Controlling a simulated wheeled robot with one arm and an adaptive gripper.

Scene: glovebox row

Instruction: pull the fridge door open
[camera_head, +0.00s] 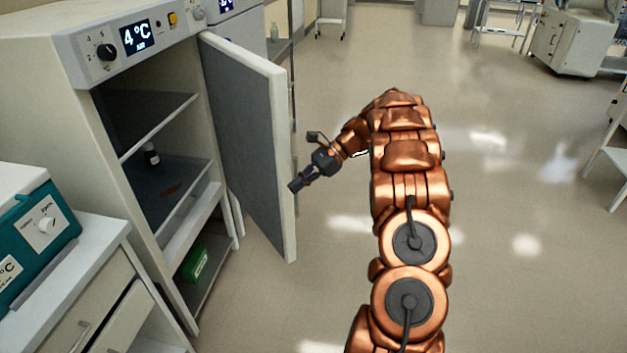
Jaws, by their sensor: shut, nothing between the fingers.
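The fridge (120,70) stands at the left, with a control panel reading 4 °C above its opening. Its door (250,140) is swung well open, showing the grey inner face and the pale edge. My gripper (295,185) is shut and empty, at the free edge of the door. I cannot tell whether it touches the door. The door's outer face and its handle are hidden from this view.
A teal instrument (45,240) sits on a white drawer cabinet (90,290) at the front left, close to the fridge. The floor (520,250) to the right is clear. Carts and a large white machine (570,40) stand at the back.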

